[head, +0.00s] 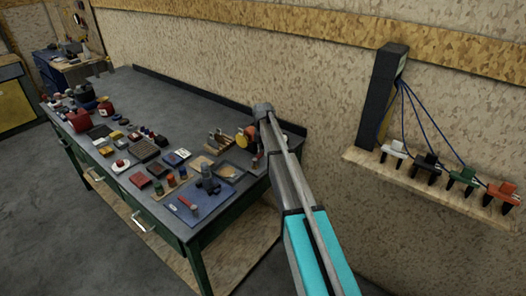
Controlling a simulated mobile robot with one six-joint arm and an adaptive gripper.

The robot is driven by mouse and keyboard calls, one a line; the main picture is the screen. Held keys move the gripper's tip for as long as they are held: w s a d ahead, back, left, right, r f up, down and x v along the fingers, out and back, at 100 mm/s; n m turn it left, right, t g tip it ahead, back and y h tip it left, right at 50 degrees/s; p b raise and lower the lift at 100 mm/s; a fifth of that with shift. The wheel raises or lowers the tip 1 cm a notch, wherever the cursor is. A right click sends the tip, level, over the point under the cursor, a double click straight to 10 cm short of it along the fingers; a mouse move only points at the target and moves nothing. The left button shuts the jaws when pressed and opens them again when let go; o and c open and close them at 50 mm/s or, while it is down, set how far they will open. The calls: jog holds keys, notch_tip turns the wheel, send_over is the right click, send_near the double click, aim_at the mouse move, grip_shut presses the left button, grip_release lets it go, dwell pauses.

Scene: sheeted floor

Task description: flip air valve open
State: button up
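I cannot pick out an air valve for certain. A small yellow round part with red beside it (244,139) shows near the far right end of the workbench, just left of my arm. It is too small to tell what it is. My arm reaches from the bottom right up to a grey joint above that end of the bench. My gripper cannot be made out, so what it holds or touches is hidden.
The workbench (185,92) is crowded along its front with small boxes, tools and a blue tray (190,203). Its back strip is clear. At right, a wall shelf (425,190) holds several coloured clamp-like items below a dark post (378,95) with blue cables.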

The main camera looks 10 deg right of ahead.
jog(key=o, duration=0.3)
jog(key=shift+s, duration=0.15)
dwell(0.3)
jog(key=s+m, duration=0.1)
jog(key=m, duration=0.1)
jog(key=d+m, duration=0.1)
jog(key=m, duration=0.1)
jog(key=shift+s+m, duration=0.3)
jog(key=shift+s, duration=0.1)
jog(key=s+m, duration=0.1)
jog(key=m, duration=0.1)
jog(key=s+m, duration=0.1)
jog(key=shift+d+m, duration=0.2)
jog(key=shift+m, duration=0.2)
jog(key=s+a+m, duration=0.2)
jog(key=s+m, duration=0.2)
jog(key=m, duration=0.6)
notch_tip(320, 180, up, 14)
jog(key=p, duration=1.4)
jog(key=s+a+f+m+b, duration=0.1)
jog(key=s+f+m+b, duration=0.1)
jog(key=s, duration=0.8)
jog(key=s+f+m+b, duration=0.3)
jog(key=s+f+b, duration=0.1)
jog(key=s, duration=0.7)
jog(key=shift+a+m, duration=0.3)
jog(key=shift+a, duration=0.1)
